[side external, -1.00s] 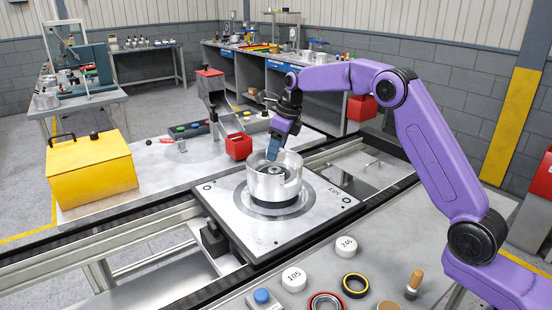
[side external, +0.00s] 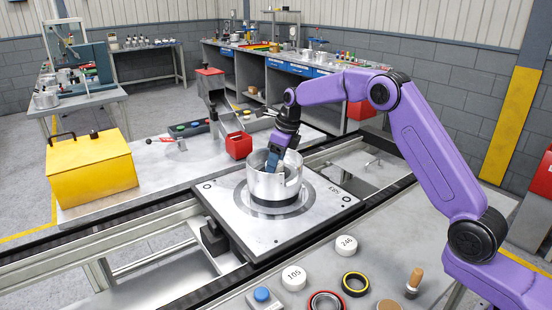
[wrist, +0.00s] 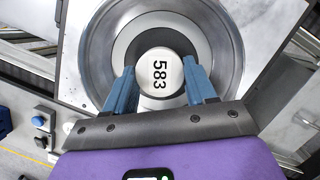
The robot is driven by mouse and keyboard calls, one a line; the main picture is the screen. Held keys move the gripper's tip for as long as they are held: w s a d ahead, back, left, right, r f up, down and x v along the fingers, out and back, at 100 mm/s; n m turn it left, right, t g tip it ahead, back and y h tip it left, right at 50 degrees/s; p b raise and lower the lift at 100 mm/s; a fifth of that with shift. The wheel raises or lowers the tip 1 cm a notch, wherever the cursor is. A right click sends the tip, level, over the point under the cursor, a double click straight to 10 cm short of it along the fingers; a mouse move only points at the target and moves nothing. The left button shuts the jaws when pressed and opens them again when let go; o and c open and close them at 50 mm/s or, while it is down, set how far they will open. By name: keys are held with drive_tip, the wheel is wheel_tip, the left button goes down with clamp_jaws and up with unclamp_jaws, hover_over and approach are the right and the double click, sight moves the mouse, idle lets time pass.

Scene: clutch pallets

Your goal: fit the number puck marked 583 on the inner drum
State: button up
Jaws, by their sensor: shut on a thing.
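The puck marked 583 (wrist: 160,76) is white and round with black digits. In the wrist view it sits between the two blue fingers of my gripper (wrist: 162,82), which is shut on it. The puck is over the middle of the silver drum housing (wrist: 100,35); a dark ring surrounds it there. In the side external view my gripper (side external: 273,165) reaches down inside the open-topped silver housing (side external: 265,188). The housing wall hides the puck and the inner drum in that view. I cannot tell whether the puck touches the drum.
The housing stands on a square metal pallet (side external: 225,215) on the conveyor rails. Pucks marked 105 (side external: 294,278) and 246 (side external: 346,246) lie on the front bench with a yellow-black ring (side external: 355,284) and a red-black ring (side external: 327,302). A yellow box (side external: 92,172) stands at left.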

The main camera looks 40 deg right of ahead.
drive_tip(key=shift+f, duration=0.1)
drive_tip(key=o, duration=1)
